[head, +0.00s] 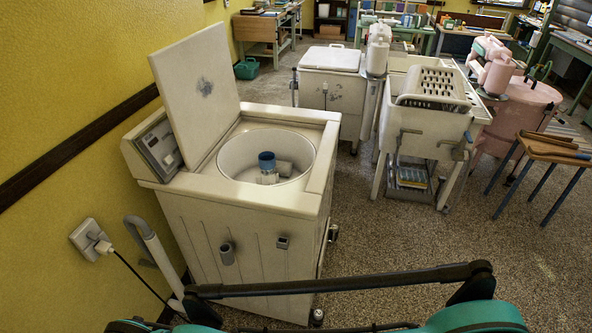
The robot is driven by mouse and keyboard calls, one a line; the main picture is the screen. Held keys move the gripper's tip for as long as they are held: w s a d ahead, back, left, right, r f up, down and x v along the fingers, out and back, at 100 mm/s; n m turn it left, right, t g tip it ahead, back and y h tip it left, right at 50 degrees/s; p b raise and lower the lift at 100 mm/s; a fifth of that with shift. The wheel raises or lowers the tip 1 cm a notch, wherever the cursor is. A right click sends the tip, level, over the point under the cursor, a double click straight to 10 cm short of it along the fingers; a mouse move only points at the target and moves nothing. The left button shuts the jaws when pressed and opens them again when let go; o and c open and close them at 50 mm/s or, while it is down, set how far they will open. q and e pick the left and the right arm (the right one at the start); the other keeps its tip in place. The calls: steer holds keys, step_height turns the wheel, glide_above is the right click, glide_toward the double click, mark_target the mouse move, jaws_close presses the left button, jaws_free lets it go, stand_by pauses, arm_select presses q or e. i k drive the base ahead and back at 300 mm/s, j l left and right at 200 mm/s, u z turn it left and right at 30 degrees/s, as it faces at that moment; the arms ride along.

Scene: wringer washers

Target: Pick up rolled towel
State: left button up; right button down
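I cannot make out a rolled towel for certain in the head view. A cream washer (240,225) stands close in front of me at centre left, with its lid (195,95) raised and leaning back. Inside its round tub (237,160) is an upright piece with a blue top (267,161). Pale shapes sit beside that piece low in the tub; I cannot tell whether they are cloth or part of the agitator. Neither of my grippers shows; only teal and dark parts of my own body appear along the bottom edge.
A yellow wall with an outlet (90,240) and cord is at the left. A second white washer (330,82), a wringer stand (420,130), a pink tub (515,115) and a small wooden table (552,150) stand behind. The speckled floor (430,240) at centre right is clear.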

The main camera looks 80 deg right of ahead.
mark_target(284, 168)
steer(key=z, duration=2.75)
steer(key=i+l+u, duration=0.1)
steer(key=l, duration=0.45)
steer(key=i+l+u, duration=0.1)
steer(key=i+l, duration=0.2)
steer(key=l, duration=0.25)
steer(key=i+l+u, duration=0.1)
steer(key=l, duration=0.45)
steer(key=i+l+u, duration=0.1)
steer(key=l, duration=0.5)
steer(key=i+l+u, duration=0.15)
steer(key=l, duration=0.45)
steer(key=i+l+u, duration=0.1)
steer(key=l, duration=0.5)
steer(key=i+l, duration=0.2)
steer(key=i, duration=0.2)
steer(key=i+l+u, duration=0.1)
steer(key=i, duration=0.3)
steer(key=i+l, duration=0.3)
steer(key=i+u, duration=0.05)
steer(key=i, duration=0.05)
